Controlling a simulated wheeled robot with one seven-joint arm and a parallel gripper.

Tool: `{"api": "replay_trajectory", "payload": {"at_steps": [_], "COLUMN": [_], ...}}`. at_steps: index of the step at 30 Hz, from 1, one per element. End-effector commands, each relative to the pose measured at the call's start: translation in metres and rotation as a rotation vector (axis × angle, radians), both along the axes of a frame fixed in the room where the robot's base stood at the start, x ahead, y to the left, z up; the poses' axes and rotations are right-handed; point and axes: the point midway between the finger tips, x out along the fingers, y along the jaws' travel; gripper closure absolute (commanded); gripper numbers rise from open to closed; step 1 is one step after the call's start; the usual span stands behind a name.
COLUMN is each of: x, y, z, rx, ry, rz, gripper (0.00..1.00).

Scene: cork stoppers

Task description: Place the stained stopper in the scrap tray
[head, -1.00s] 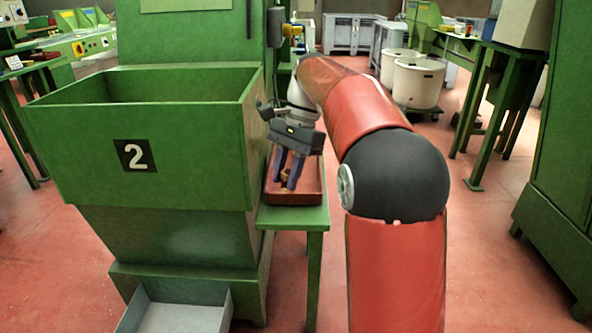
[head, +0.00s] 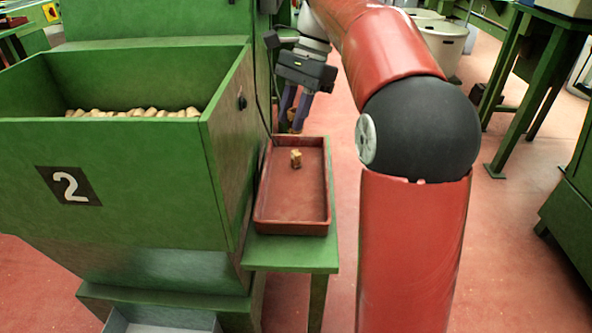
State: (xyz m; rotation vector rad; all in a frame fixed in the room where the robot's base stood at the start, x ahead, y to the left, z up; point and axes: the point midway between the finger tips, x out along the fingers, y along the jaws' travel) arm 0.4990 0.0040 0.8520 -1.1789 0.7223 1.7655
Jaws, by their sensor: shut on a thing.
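My gripper (head: 292,122) is above the far end of the red tray (head: 262,222), its two bluish fingers pointing down. It is shut on a small tan stopper (head: 290,127), mostly hidden by the fingers. Another small tan-brown stopper (head: 296,159) with a darker part is in the tray, on its floor toward the far half, apart from the gripper. I cannot tell from this view which stopper is stained. The rest of the tray floor is bare.
The tray rests on a green stand (head: 290,254) right of a green bin (head: 120,160) marked 2, which holds many corks (head: 135,112). A grey box (head: 160,328) shows at the bottom edge.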

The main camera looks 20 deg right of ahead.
Motion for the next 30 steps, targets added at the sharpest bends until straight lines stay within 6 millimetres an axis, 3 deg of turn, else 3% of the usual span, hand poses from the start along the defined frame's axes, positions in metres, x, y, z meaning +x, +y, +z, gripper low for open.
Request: {"api": "replay_trajectory", "payload": {"at_steps": [5,15,19,26,30], "x": [-0.001,-0.001,-0.001,-0.001,-0.001], "y": [0.0,0.0,0.0,0.0,0.0], "z": [-0.035,-0.124,-0.146,-0.162,-0.183], "rx": [0.0,0.001,0.001,0.0,0.0], "ry": [0.005,0.005,0.003,0.002,0.004], "rz": [0.0,-0.001,0.0,-0.001,0.0], "gripper": [0.94,0.94,0.94,0.94,0.94]}}
